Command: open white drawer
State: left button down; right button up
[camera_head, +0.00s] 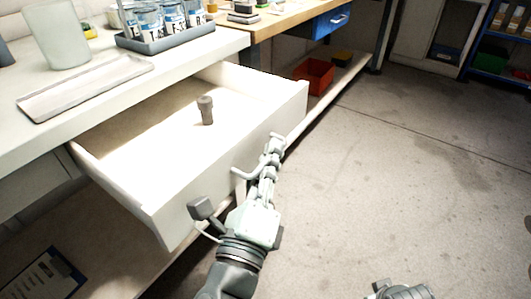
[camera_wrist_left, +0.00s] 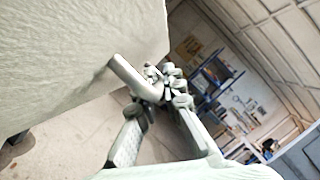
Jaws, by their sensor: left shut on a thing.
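The white drawer (camera_head: 200,187) is pulled out from under the white bench in the head view, with its inside showing. A small dark grey cylindrical object (camera_head: 205,110) stands upright in it. The drawer's curved handle (camera_head: 243,173) is on the front panel. My left gripper (camera_head: 272,152) is shut on the handle, and its fingers hide part of it. In the left wrist view the fingertips (camera_wrist_left: 166,88) close around the handle (camera_wrist_left: 130,76) beside the pale drawer front (camera_wrist_left: 75,60). Part of my right gripper (camera_head: 402,291) shows at the bottom edge; its fingers are hidden.
The white bench top (camera_head: 90,105) holds a shallow tray (camera_head: 85,87), a frosted beaker (camera_head: 57,38) and a rack of labelled containers (camera_head: 175,41). A red bin (camera_head: 314,76) sits on a low shelf beyond the drawer. The floor (camera_head: 420,170) to the right is clear.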

pick_arm(q)
jog(key=c, duration=1.9)
grip_release()
jog(key=v, duration=1.2)
